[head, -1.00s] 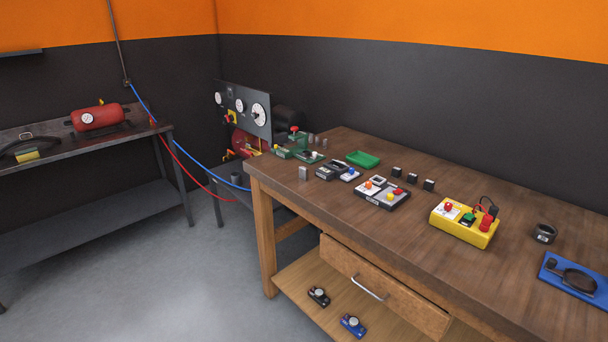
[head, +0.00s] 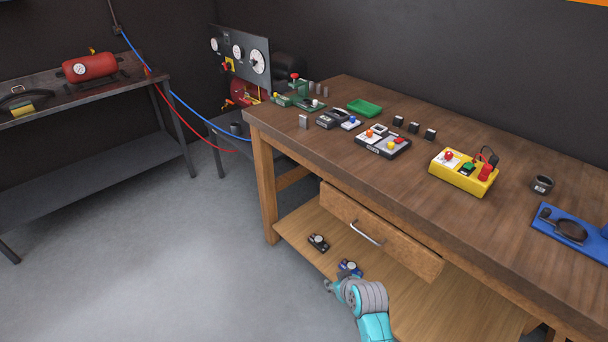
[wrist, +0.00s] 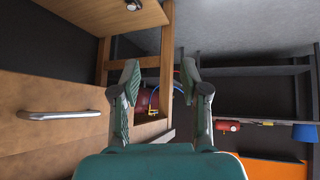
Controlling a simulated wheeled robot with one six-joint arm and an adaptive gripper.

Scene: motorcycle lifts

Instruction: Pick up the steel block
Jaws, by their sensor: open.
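A small grey block (head: 303,121) that looks like steel stands upright on the wooden workbench (head: 330,150), close to its left front edge. Several similar grey blocks (head: 318,88) stand farther back at the bench's left end, so I cannot tell for sure which the task names. My gripper (head: 328,286) shows low in the head view, in front of the lower shelf and well below the bench top. In the wrist view its two fingers (wrist: 160,82) are spread apart with nothing between them. No grey block can be made out in the wrist view.
A black device with coloured knobs (head: 383,141), a green tray (head: 364,108) and a yellow control box (head: 464,172) stand on the bench. The drawer handle (head: 366,233) sticks out near my arm. Open floor (head: 150,270) lies to the left.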

